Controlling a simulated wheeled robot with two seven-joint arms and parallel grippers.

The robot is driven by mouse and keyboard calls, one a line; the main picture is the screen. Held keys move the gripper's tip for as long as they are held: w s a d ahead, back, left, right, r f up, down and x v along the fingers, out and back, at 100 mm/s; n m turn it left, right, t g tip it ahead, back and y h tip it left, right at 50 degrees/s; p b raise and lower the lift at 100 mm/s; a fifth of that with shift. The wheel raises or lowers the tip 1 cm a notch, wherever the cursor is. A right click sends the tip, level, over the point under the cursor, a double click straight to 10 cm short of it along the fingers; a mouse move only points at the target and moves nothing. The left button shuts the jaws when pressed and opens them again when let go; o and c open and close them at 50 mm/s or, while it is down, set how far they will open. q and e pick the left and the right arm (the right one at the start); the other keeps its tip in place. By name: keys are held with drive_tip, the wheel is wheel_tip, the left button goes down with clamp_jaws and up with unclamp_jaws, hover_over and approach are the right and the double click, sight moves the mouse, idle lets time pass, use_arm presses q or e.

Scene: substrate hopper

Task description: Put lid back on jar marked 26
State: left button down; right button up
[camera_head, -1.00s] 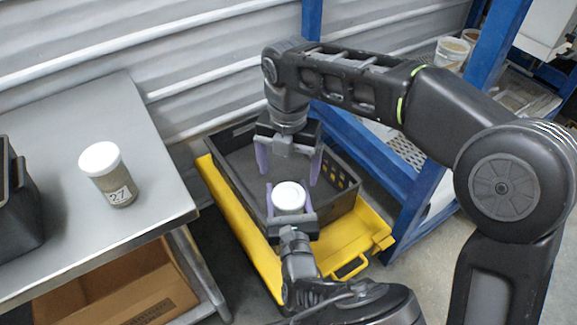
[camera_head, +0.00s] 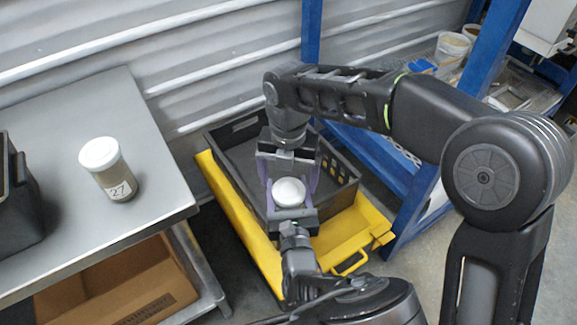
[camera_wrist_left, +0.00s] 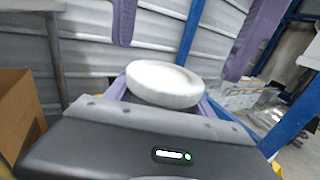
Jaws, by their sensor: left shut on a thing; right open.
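My left gripper (camera_head: 290,203) comes in from the bottom and is shut on a white round-topped thing (camera_head: 289,192), which looks like a lid. In the left wrist view the white disc (camera_wrist_left: 165,84) sits between its purple fingers. The part below the disc is hidden, so I cannot tell whether a jar or a number is under it. My right gripper (camera_head: 290,182) is open just beyond the disc. Its purple fingers hang to either side, and in the left wrist view they show at the top. A white-lidded jar marked 27 (camera_head: 119,181) stands upright on the metal table.
The metal table (camera_head: 75,115) is at left with a black bin (camera_head: 22,205) on its edge. A cardboard box (camera_head: 120,290) is below. A dark crate (camera_head: 232,150) on a yellow platform (camera_head: 355,235) lies under my grippers. A blue rack (camera_head: 412,205) stands at right.

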drive_tip(key=shift+f, duration=1.45)
drive_tip(key=c, duration=1.4)
drive_tip(key=o, duration=1.5)
drive_tip(key=shift+r, duration=0.1)
drive_tip(key=shift+r, duration=2.2)
drive_tip(key=shift+c, duration=0.5)
drive_tip(key=shift+r, duration=1.75)
